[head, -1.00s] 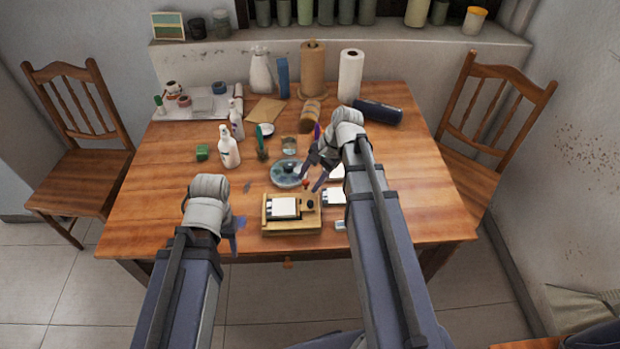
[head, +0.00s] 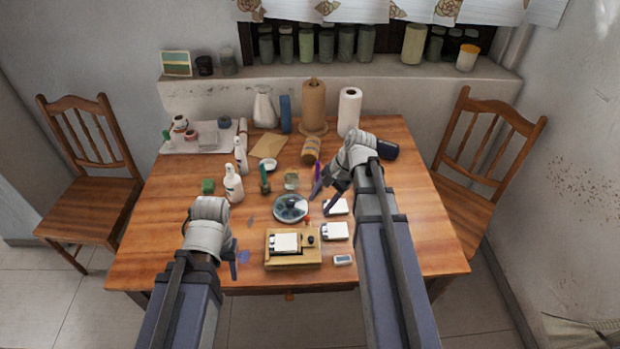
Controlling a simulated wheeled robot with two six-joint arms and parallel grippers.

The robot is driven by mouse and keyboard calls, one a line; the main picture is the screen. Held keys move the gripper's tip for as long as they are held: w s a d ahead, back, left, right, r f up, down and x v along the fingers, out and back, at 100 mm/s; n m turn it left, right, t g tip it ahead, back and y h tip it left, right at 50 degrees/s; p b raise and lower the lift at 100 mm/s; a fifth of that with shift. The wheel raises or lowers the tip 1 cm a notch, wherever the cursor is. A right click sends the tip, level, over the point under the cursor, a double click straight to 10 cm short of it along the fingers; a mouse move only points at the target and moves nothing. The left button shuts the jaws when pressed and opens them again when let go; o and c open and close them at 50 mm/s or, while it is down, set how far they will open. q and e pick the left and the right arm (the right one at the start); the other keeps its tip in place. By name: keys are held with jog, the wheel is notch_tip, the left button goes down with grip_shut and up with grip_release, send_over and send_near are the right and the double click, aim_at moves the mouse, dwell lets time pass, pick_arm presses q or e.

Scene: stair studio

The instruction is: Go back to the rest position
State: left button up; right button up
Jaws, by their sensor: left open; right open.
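My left gripper (head: 234,264) is over the front edge of the wooden table (head: 160,262), left of a small wooden box with a white pad (head: 286,243). Its fingers are partly hidden by the wrist, and I see nothing in them. My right gripper (head: 326,199) is open and empty above the table, just right of a round bluish plate (head: 290,209). White square pads (head: 335,231) lie below and beside it.
White bottles (head: 233,184), a paper towel roll (head: 349,110) and a brown roll (head: 313,104) stand further back. A dark cylinder (head: 388,150) is partly behind my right wrist. Chairs stand at the left (head: 90,180) and right (head: 470,170).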

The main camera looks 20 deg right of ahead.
jog(key=shift+a, duration=0.1)
jog(key=s+a+n, duration=0.1)
jog(key=a+n, duration=0.1)
jog(key=a, duration=0.1)
jog(key=s+a+f+n+g+h, duration=0.1)
jog(key=s+a+n, duration=0.1)
jog(key=a, duration=0.1)
jog(key=s+a+n+h, duration=0.1)
jog(key=s+a+n, duration=0.1)
jog(key=a, duration=0.2)
jog(key=shift+s+f+n+g, duration=0.1)
jog(key=shift+f+n+g, duration=0.05)
jog(key=shift+n+g, duration=0.2)
jog(key=s+a+n+h, duration=0.3)
jog(key=s+a+n, duration=0.4)
jog(key=a+n, duration=0.1)
jog(key=shift+f+n+h, duration=0.15)
jog(key=shift+n+h, duration=0.25)
jog(key=shift+n, duration=0.25)
jog(key=shift+d, duration=0.15)
